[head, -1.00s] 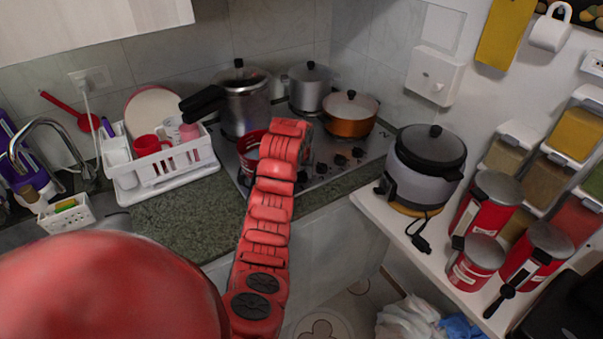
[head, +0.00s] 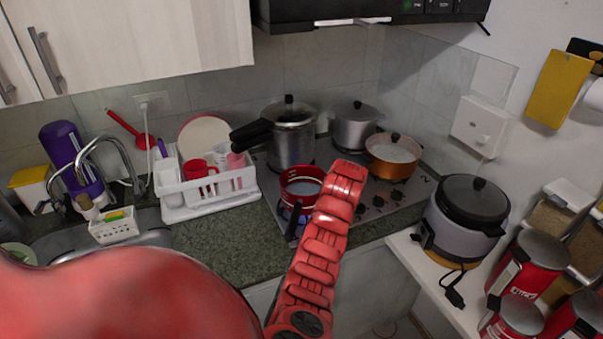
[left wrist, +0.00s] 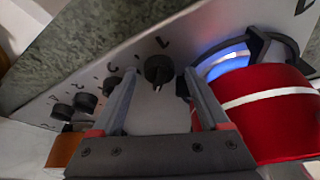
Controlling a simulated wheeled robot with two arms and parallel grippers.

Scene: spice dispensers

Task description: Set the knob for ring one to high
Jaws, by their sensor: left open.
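The grey stove top (head: 345,210) carries a row of black knobs along its front edge. In the left wrist view one knob (left wrist: 158,70) appears between the fingertips of my left gripper (left wrist: 160,78), which is open and empty. I cannot tell whether the fingers reach down around it or hover above it. Several other knobs (left wrist: 85,102) lie to its left. In the head view, knobs (head: 378,201) show right of my red left arm; the arm hides the gripper. My right gripper is not in view.
A red pot (left wrist: 270,108) with a white band stands close to the right finger, with a blue glow beside it; it also shows in the head view (head: 298,186). A pressure cooker (head: 290,140), silver pot (head: 355,127) and copper pan (head: 392,165) stand behind. A rice cooker (head: 466,222) is at right.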

